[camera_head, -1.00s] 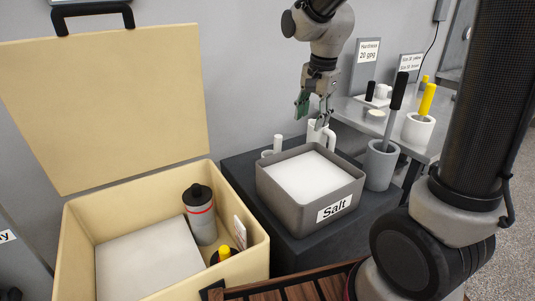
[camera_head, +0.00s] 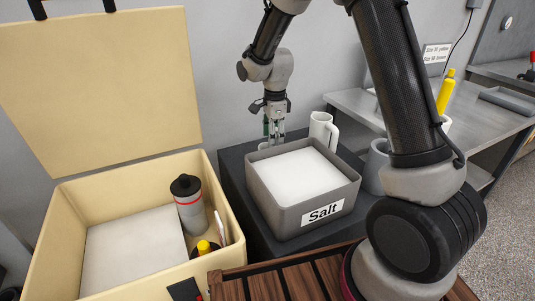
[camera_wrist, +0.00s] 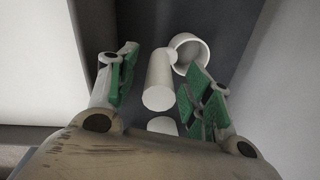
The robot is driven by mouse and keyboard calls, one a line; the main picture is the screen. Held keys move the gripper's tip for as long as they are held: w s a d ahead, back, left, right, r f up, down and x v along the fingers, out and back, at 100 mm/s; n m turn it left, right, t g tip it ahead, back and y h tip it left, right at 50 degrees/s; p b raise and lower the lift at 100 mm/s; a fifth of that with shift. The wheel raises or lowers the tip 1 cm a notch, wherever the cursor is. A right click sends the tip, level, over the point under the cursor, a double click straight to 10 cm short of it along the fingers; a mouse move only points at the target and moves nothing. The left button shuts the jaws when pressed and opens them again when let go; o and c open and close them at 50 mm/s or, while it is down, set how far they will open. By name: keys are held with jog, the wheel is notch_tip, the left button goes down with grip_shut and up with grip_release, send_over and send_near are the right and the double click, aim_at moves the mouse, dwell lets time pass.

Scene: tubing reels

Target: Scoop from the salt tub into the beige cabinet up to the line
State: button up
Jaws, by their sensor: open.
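The grey salt tub (camera_head: 262,190), labelled "Salt", is filled with white salt (camera_head: 300,172) and stands on a dark stand. My gripper (camera_head: 273,137) is open, pointing down behind the tub's far left corner. In the wrist view, a white scoop with an upright round handle (camera_wrist: 159,82) and a round cup (camera_wrist: 189,52) shows between and beyond the open green-padded fingers. I cannot tell whether they touch it. In the head view my gripper mostly hides the scoop. The beige cabinet (camera_head: 232,215) at left stands open, with a flat white surface (camera_head: 135,245) inside. I cannot make out its line.
Inside the cabinet are a grey bottle (camera_head: 191,212) with a black cap and a yellow-capped item (camera_head: 204,247). The raised lid (camera_head: 100,85) stands behind. A white jug (camera_head: 321,130) is behind the tub. A grey holder (camera_head: 375,168) and metal bench (camera_head: 352,103) are at right.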

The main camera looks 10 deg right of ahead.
notch_tip(320, 180, down, 3)
jog(key=shift+w+d+f, duration=0.1)
grip_shut()
dwell(0.3)
